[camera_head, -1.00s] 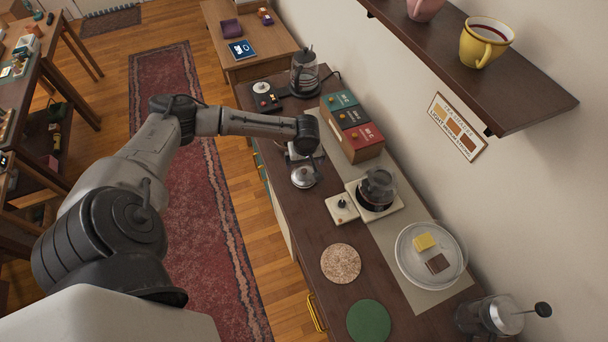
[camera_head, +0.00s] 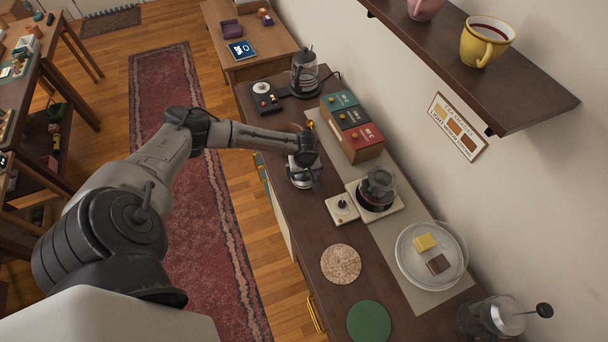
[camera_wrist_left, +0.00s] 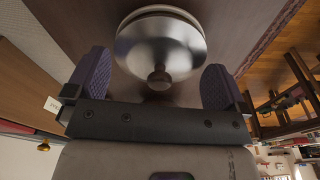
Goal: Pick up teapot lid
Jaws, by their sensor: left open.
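The teapot lid is a shiny round steel disc (camera_wrist_left: 160,45) with a dark knob, seen in the left wrist view. A pale rim shows under its far edge; how it rests on the pot below is hidden. In the head view the metal lid or pot (camera_head: 299,183) stands on the brown counter, partly covered by my gripper. My left gripper (camera_wrist_left: 155,82) is open, with its two purple ridged finger pads on either side of the knob in the picture, apart from it. In the head view the left gripper (camera_head: 305,171) is over the lid. My right gripper is not in view.
Along the counter (camera_head: 300,228) stand tea boxes (camera_head: 351,124), a glass pot (camera_head: 377,187) on a white base, and a small white block (camera_head: 341,208) with a dark knob. A plate (camera_head: 418,272) and round mats (camera_head: 341,264) lie nearer. A shelf (camera_head: 485,65) overhangs the right.

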